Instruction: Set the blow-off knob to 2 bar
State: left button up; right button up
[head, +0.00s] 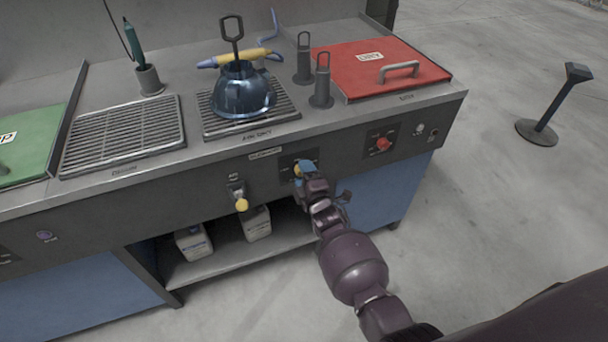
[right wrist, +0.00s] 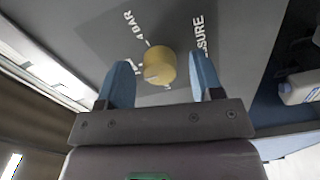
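The yellow blow-off knob (right wrist: 160,68) sits on a dark panel, with a "4 BAR" marking beside it and part of the word "PRESSURE" readable in the right wrist view. Other markings near it are partly covered, and I cannot tell its setting. My right gripper (right wrist: 160,58) is open, with one blue finger on each side of the knob and a visible gap on both sides. In the head view my right gripper (head: 306,168) is at the bench's front panel and hides most of the knob. My left gripper is not in view.
A yellow-tipped lever (head: 241,204) sticks out left of my right gripper. A red knob (head: 382,144) is on the panel to its right. Bottles (head: 193,243) stand on the shelf below.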

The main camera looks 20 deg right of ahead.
jog(key=shift+s, duration=0.1)
jog(key=s+p, duration=0.2)
jog(key=s, duration=0.8)
jog(key=shift+s+d, duration=0.2)
jog(key=shift+s, duration=0.15)
dwell(0.3)
